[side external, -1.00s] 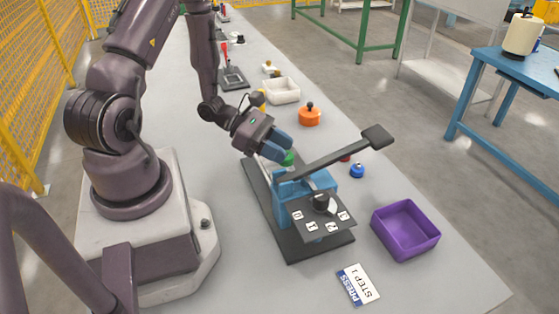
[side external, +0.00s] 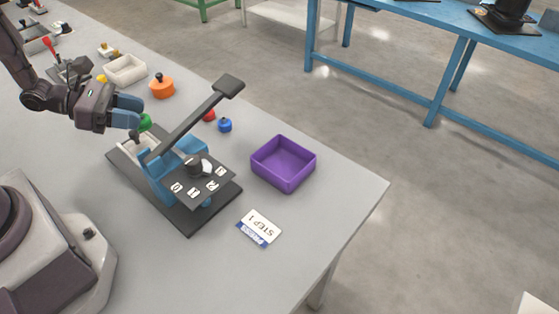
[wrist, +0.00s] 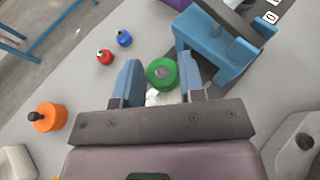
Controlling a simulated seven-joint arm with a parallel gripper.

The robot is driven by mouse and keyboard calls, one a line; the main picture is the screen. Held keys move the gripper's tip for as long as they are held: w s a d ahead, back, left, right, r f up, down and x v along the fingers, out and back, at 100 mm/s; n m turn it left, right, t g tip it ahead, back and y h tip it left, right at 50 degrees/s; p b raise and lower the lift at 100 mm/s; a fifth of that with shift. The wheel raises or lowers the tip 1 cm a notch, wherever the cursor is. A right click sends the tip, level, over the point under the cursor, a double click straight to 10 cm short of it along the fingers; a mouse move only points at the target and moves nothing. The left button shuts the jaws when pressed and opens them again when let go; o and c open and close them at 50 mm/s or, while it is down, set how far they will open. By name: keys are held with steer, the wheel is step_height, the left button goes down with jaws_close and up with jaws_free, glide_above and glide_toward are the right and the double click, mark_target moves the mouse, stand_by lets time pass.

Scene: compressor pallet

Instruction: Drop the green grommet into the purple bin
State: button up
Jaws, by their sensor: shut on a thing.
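The green grommet (side external: 145,122) is between the blue fingers of my gripper (side external: 136,113), close to the rear end of the blue press. The purple bin (side external: 268,176) stands open and empty on the table, to the right of the press and of my gripper. Only a sliver of the bin (wrist: 177,3) shows at the top edge of the wrist view.
The blue press (side external: 180,160) on its dark base, with a long black lever (side external: 190,125), stands between my gripper and the bin. Red (side external: 209,115) and blue (side external: 225,125) knobbed pieces lie beyond the lever. An orange piece (side external: 161,87) and white tray (side external: 125,69) are farther back.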

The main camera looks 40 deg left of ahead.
stand_by(0.4)
step_height(320, 180, up, 15)
steer(key=w+d, duration=0.9)
steer(key=w, duration=0.3)
steer(key=w+d, duration=0.3)
steer(key=d, duration=0.5)
steer(key=w+d, duration=0.2)
steer(key=d, duration=0.6)
step_height(320, 180, down, 18)
steer(key=shift+w+a+r, duration=0.2)
steer(key=shift+a, duration=0.2)
steer(key=o, duration=1.1)
steer(key=shift+c, duration=0.2)
